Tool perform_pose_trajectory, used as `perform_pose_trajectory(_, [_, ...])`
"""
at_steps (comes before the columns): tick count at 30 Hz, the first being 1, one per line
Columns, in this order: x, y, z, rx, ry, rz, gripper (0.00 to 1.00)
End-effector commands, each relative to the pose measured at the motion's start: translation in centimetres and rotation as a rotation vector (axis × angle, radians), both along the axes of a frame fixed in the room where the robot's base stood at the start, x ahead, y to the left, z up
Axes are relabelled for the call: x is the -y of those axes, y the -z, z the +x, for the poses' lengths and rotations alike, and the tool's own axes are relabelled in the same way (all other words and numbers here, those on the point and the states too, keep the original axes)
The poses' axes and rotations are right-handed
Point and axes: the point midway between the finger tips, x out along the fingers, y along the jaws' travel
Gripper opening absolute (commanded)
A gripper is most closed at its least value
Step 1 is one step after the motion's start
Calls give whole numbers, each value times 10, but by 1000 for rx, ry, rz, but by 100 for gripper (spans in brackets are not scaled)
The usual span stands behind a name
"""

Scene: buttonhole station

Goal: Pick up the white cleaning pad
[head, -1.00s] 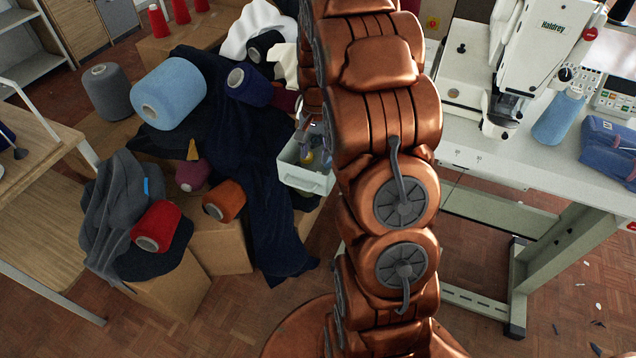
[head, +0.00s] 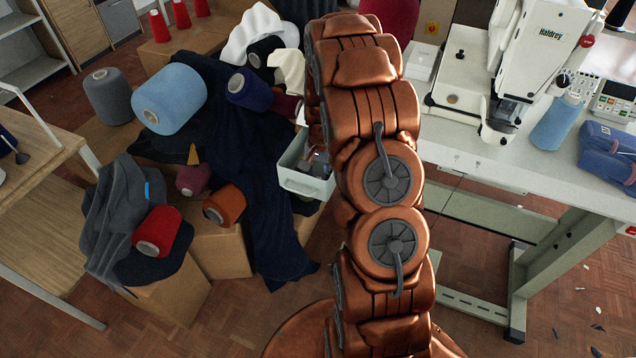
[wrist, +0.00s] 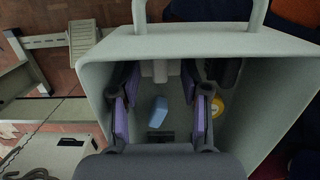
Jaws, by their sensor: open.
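In the wrist view my gripper (wrist: 159,80) is open, its purple-lined fingers spread and reaching into a pale grey-green bin (wrist: 220,42). A small whitish piece (wrist: 157,71) shows near the bin's far wall, between the fingertips; it may be the white cleaning pad, but I cannot tell for sure. A light blue block (wrist: 158,111) lies on the bin floor between the fingers.
Inside the bin are a yellow ring-like item (wrist: 216,107) and dark items by the right finger. The bin walls stand close around my gripper. In the head view, dark cloth (head: 275,205) and thread cones lie left of the bin; a sewing machine table (head: 480,165) stands right.

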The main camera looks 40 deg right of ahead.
Motion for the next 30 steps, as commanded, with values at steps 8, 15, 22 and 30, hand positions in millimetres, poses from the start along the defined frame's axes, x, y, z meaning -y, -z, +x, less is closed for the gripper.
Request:
perform_pose_trajectory(8, [-2,12,-1,-1,0,0,46])
perform_pose_trajectory(15, [-1,11,-1,0,0,0,28])
perform_pose_trajectory(22, [-1,11,-1,0,0,0,4])
perform_pose_trajectory(30, [-1,11,-1,0,0,0,0])
